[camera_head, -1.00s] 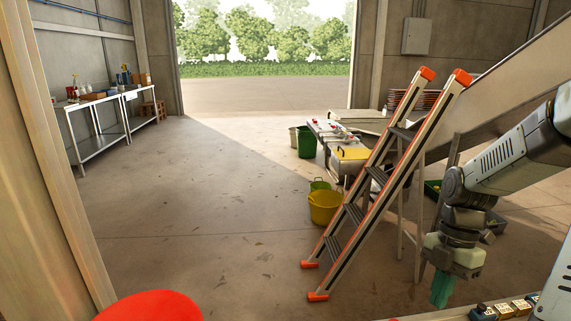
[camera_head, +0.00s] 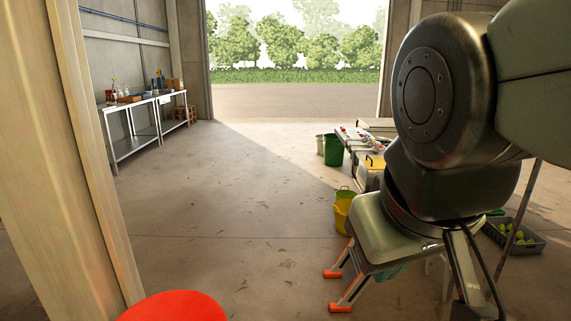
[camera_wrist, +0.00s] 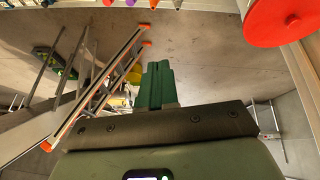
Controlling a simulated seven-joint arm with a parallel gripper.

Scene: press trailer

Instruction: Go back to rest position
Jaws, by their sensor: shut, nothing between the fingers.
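My gripper (camera_wrist: 156,85) shows in the wrist view as two green fingers side by side, closed together with nothing seen between them. In the head view my arm fills the right side, close to the camera. Only a bit of the green fingers (camera_head: 392,271) shows there, below the wrist housing, in front of the ladder's lower part. The fingers hang free in the air and touch nothing that I can see.
A large red disc (camera_head: 175,308) stands at the bottom left; the wrist view also shows it (camera_wrist: 283,22). A wooden post (camera_head: 75,150) is at left. The orange-footed ladder (camera_head: 345,285), yellow bucket (camera_head: 343,212) and grey crate (camera_head: 520,238) are near my arm. The middle floor is clear.

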